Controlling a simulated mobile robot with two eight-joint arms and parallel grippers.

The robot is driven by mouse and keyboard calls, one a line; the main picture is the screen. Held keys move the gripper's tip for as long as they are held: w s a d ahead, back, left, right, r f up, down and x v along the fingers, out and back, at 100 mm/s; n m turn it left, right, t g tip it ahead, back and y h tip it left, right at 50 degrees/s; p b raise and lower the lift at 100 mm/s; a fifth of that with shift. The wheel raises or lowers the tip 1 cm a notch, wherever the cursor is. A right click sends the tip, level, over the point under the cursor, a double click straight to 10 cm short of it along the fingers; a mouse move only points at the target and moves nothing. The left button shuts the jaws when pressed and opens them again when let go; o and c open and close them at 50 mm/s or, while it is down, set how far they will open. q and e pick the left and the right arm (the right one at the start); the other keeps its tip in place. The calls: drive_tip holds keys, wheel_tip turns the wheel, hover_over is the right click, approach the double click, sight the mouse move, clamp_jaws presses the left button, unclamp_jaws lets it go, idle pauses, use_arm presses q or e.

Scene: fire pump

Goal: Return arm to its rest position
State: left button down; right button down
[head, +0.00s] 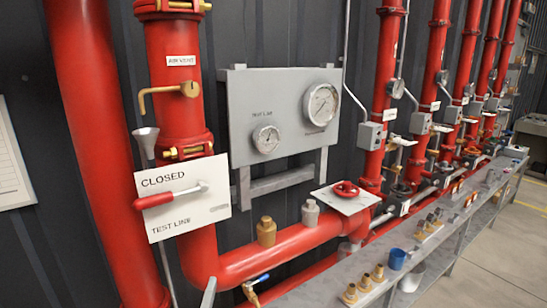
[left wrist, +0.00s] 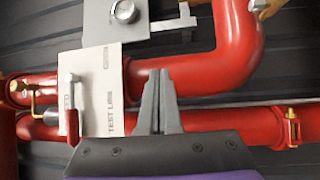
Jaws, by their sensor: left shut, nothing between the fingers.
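My left gripper (left wrist: 159,78) is shut and empty in the left wrist view, its two grey fingers together. Its tip (head: 209,289) just shows at the bottom of the head view, below the test line plate. The white test line plate (head: 215,208) reads CLOSED above the lever. The red-handled lever (head: 168,197) lies across it, pointing left. In the left wrist view the plate (left wrist: 100,65) and lever (left wrist: 73,124) appear turned sideways, left of the fingers, with the lever apart from them. My right gripper is in neither view.
A grey gauge panel (head: 285,90) with two gauges stands right of the plate. Red pipes (head: 265,257) run below and beside it. A red handwheel (head: 345,189) sits on a white plate.

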use_arm(q)
drive_tip(key=s+a+f+m+g, duration=0.1)
drive_tip(key=s+f+m+g, duration=0.6)
drive_tip(key=s, duration=0.4)
drive_tip(key=s+a+f+m+g, duration=0.2)
drive_tip(key=s+f+m+g, duration=0.5)
drive_tip(key=s+f+m, duration=0.3)
drive_tip(key=shift+s+a+f+y+p, duration=0.15)
drive_tip(key=shift+s+a+y+p, duration=0.15)
drive_tip(key=shift+s+p, duration=0.2)
